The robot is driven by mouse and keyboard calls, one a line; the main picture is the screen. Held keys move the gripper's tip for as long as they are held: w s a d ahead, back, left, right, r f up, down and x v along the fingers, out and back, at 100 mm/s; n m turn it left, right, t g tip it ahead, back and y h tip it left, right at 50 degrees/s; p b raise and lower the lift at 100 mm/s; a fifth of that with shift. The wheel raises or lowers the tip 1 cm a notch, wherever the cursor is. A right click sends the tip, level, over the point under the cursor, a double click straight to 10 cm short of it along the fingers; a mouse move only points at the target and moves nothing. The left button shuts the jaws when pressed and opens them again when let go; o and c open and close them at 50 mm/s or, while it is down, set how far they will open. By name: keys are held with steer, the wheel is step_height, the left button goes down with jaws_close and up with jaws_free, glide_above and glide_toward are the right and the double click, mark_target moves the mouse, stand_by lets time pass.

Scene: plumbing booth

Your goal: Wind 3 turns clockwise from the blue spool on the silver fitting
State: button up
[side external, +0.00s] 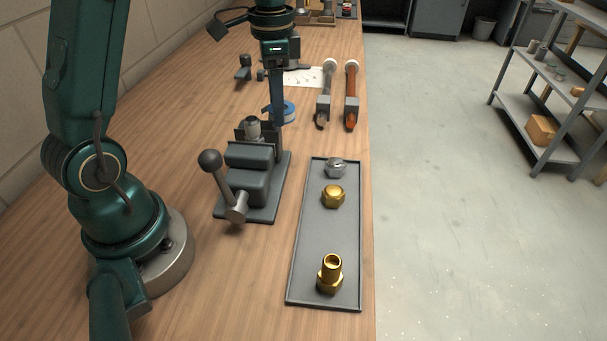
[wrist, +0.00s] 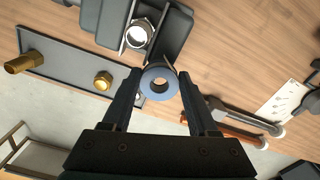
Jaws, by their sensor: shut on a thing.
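The blue spool (side external: 289,112) is a ring with a pale side. My gripper (side external: 277,117) is shut on it, one finger on each side. In the wrist view the spool (wrist: 160,83) sits between the fingertips, with its centre hole facing the camera. The silver fitting (side external: 252,126) stands upright in the dark bench vise, open end up. It also shows in the wrist view (wrist: 138,34), a short gap from the spool. The spool is just beyond and right of the fitting in the side view. I cannot tell whether tape is on the fitting's threads.
The vise (side external: 262,205) has a round-knobbed handle (side external: 211,162) on its near left. A grey tray (side external: 316,230) to the right holds a silver nut (side external: 335,168), a brass nut (side external: 333,196) and a brass fitting (side external: 329,275). Two wrenches (side external: 351,95) lie beyond.

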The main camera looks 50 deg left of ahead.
steer(key=s+d, duration=0.6)
steer(key=shift+s, duration=0.15)
steer(key=s, duration=0.1)
steer(key=s+a, duration=0.1)
steer(key=s, duration=0.2)
steer(key=shift+a, duration=0.35)
steer(key=a, duration=0.9)
steer(key=w, duration=0.8)
steer(key=shift+w+d, duration=0.4)
steer(key=d, duration=0.1)
steer(key=w+d, duration=0.1)
steer(key=d, duration=0.2)
steer(key=shift+w, duration=0.25)
steer(key=s+d, duration=0.1)
steer(key=s, duration=0.2)
steer(key=s+d, duration=0.1)
steer(key=s, duration=0.2)
steer(key=s+d, duration=0.2)
steer(key=s, duration=0.2)
steer(key=shift+s+d, duration=0.1)
step_height(320, 180, up, 7)
steer(key=shift+s+a, duration=0.4)
steer(key=shift+a, duration=0.05)
